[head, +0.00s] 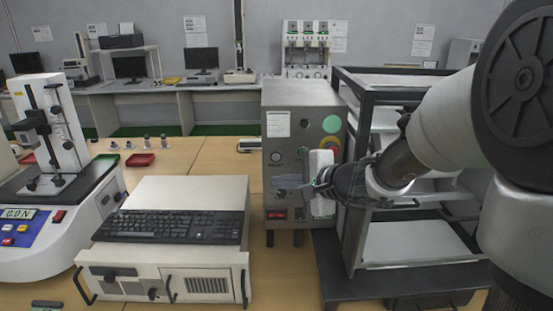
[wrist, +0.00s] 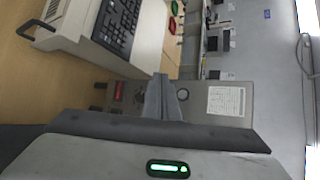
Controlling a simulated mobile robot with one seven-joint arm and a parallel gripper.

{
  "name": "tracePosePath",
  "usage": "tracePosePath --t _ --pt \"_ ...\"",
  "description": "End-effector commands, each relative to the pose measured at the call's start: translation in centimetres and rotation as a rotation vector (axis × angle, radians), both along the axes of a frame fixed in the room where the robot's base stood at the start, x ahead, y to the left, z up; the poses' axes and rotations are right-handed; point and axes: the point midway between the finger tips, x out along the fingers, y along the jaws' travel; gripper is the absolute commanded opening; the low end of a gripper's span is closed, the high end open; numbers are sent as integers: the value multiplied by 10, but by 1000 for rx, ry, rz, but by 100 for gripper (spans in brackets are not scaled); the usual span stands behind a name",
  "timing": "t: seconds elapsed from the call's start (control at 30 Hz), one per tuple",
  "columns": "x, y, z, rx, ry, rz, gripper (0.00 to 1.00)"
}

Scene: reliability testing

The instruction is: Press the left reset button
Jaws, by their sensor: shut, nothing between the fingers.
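A grey control box (head: 300,103) stands right of centre in the head view. Its front panel carries a small round button (head: 275,157), a red stop knob on yellow and a lit red switch (head: 276,214). My gripper (head: 284,191) reaches in from the right, its fingers pointing left across the lower panel. In the wrist view the closed, empty fingers (wrist: 160,80) lie over the panel, between the red switch (wrist: 118,91) and the round button (wrist: 183,94). They hide part of the panel. I cannot read a reset label or tell whether the fingertips touch anything.
A black open frame (head: 352,195) stands right of the box, close to my arm. A beige case (head: 180,270) with a black keyboard (head: 170,226) sits to the left. A force tester (head: 60,215) with small coloured buttons stands at far left.

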Motion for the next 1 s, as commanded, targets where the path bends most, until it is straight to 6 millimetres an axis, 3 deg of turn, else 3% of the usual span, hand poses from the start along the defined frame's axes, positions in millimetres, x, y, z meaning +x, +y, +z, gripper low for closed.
tracePosePath --t 0.37,0.8,1.0 --pt "6 0 1 -1 2 1 0" --pt "64 0 1 -1 2 1 0" --pt "82 1 0 -1 0 3 0"
